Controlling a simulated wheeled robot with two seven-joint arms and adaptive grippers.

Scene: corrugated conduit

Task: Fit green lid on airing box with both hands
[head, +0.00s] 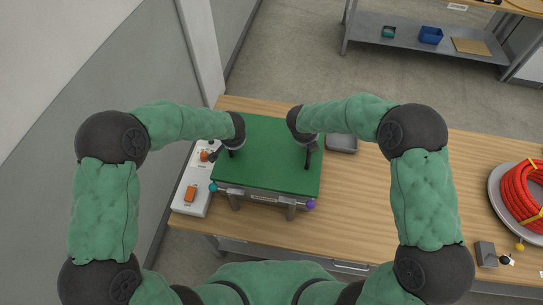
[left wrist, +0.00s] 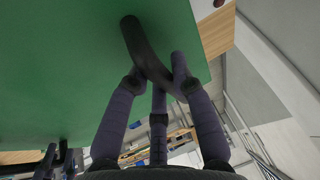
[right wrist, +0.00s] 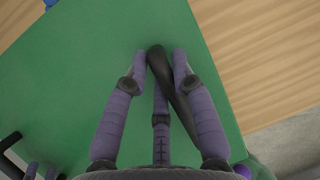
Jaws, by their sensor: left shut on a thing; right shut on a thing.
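The green lid (head: 268,155) is a flat rectangular panel lying over the grey airing box (head: 262,198); only the box's front shows beneath it. I cannot tell whether the lid is fully seated or a small gap remains. My left gripper (head: 229,152) is shut on the lid's left black handle (left wrist: 136,38), near the lid's left side. My right gripper (head: 308,155) is shut on the right black handle (right wrist: 181,102), near the right side. The lid also fills much of the left wrist view (left wrist: 60,60) and the right wrist view (right wrist: 95,60).
A white panel with orange parts (head: 191,193) lies left. A grey tray (head: 342,144) stands behind right; red coiled conduit (head: 525,195) lies far right. The wooden table (head: 400,190) is clear between.

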